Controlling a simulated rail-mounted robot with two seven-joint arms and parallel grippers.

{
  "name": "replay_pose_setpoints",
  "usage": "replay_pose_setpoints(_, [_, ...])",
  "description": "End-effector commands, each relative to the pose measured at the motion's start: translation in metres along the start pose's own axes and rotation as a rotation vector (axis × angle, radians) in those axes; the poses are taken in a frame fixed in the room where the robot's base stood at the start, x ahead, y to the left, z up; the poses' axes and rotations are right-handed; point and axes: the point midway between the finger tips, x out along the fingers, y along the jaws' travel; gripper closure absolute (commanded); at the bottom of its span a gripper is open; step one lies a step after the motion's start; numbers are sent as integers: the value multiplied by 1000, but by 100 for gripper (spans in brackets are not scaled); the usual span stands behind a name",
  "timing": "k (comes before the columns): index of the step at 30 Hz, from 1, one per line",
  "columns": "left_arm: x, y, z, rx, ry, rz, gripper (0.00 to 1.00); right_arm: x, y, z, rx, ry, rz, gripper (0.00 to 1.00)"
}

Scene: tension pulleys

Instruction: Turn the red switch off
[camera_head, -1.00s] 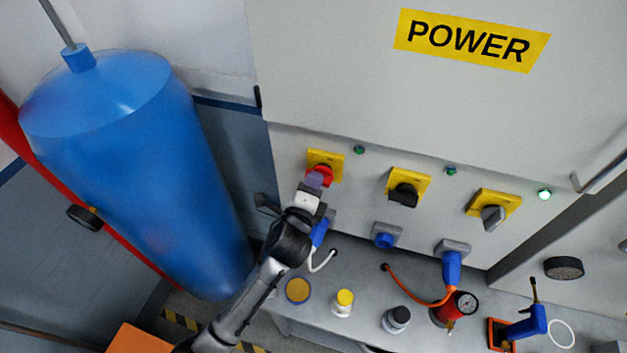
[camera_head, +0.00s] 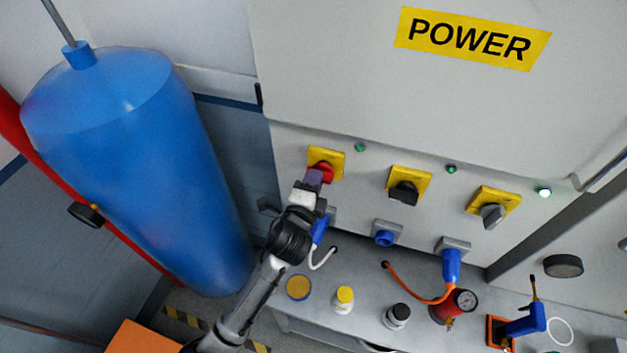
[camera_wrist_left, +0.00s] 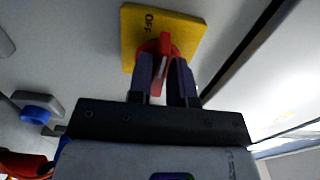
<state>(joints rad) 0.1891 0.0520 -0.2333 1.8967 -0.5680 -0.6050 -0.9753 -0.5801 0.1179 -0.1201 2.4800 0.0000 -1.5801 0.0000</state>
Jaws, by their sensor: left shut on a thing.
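The red switch (camera_head: 327,170) sits on a yellow plate (camera_head: 334,156) at the left of the row of switches under the POWER sign. In the left wrist view the red switch (camera_wrist_left: 163,48) shows on its yellow plate (camera_wrist_left: 188,30), which bears the word OFF. My left gripper (camera_head: 314,178) is at the switch, and in the left wrist view its two fingers (camera_wrist_left: 162,75) stand on either side of the red handle, shut on it. The fingers hide part of the handle. My right gripper is not in view.
Below are a blue socket (camera_head: 385,237) and a plugged-in blue plug (camera_head: 452,267) with an orange cable. A large blue tank (camera_head: 135,170) stands left.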

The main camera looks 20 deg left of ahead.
Motion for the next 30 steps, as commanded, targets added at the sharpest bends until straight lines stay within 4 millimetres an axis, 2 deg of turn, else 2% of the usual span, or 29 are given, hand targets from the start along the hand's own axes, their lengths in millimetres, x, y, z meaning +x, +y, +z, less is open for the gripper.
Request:
replay_pose_setpoints(1, [0, 1, 0, -5, -1, 3, 100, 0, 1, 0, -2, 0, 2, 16])
replay_pose_setpoints(2, [0, 1, 0, -5, -1, 3, 79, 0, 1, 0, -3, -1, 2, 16])
replay_pose_setpoints(9, [0, 1, 0, -2, 0, 2, 56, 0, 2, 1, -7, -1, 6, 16])
replay_pose_setpoints(16, [0, 0, 0, -1, 0, 1, 55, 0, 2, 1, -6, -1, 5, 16])
replay_pose_setpoints(20, [-8, 2, 0, 0, 1, 1, 55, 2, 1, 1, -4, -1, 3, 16])
replay_pose_setpoints(23, [-22, 3, 0, 0, 0, 2, 55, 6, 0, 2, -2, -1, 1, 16])
replay_pose_setpoints(30, [-70, 4, 0, -2, 1, 3, 55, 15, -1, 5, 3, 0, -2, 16])
